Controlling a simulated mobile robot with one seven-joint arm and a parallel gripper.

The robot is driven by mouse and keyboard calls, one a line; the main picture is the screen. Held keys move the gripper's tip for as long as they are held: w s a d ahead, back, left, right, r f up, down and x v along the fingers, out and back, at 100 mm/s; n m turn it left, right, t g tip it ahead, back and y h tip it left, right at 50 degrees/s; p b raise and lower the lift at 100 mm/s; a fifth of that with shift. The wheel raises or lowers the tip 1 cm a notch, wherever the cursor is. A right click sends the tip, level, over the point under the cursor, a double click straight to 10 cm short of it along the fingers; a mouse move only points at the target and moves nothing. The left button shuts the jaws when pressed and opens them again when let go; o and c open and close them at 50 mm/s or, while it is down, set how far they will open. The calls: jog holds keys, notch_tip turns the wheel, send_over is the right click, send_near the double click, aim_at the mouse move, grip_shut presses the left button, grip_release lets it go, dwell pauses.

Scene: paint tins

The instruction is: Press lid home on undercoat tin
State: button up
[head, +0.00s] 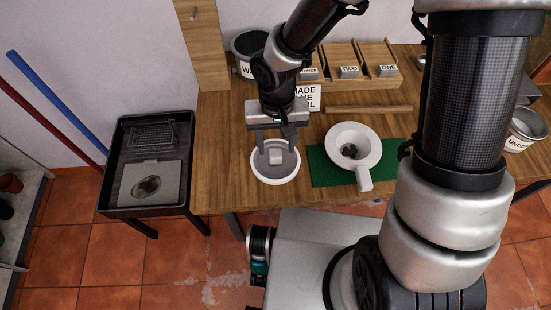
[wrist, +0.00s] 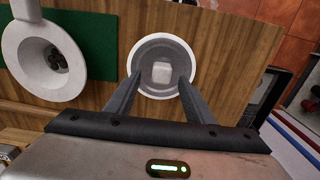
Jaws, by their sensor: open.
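A metal tin (head: 528,122) with a white label reading "UNDE…" stands at the far right of the table, partly cut off by the picture edge; I cannot tell how its top is closed. A round grey disc with a pale square knob (head: 275,156) lies within a white round rim (head: 275,181) at the table's front edge; it looks like a lid in a dish. My gripper (head: 275,147) is open above it. In the wrist view my gripper (wrist: 160,80) has its fingers on either side of the knob (wrist: 161,72), with visible gaps. Contact is not visible.
A white handled bowl (head: 343,136) with dark bits sits on a green mat (head: 325,168). A wooden rod (head: 368,110) lies behind it. Labelled wooden bins (head: 350,57) and another tin (head: 243,72) stand at the back. A black tray stand (head: 118,168) is left.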

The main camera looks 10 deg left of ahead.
aim_at(275, 153)
notch_tip(275, 153, down, 3)
jog(key=shift+a+f, duration=0.15)
jog(key=shift+f, duration=0.05)
jog(key=c, duration=1.1)
jog(key=shift+r, duration=0.1)
notch_tip(275, 153, up, 10)
jog(key=shift+f+p, duration=0.1)
jog(key=shift+p, duration=0.7)
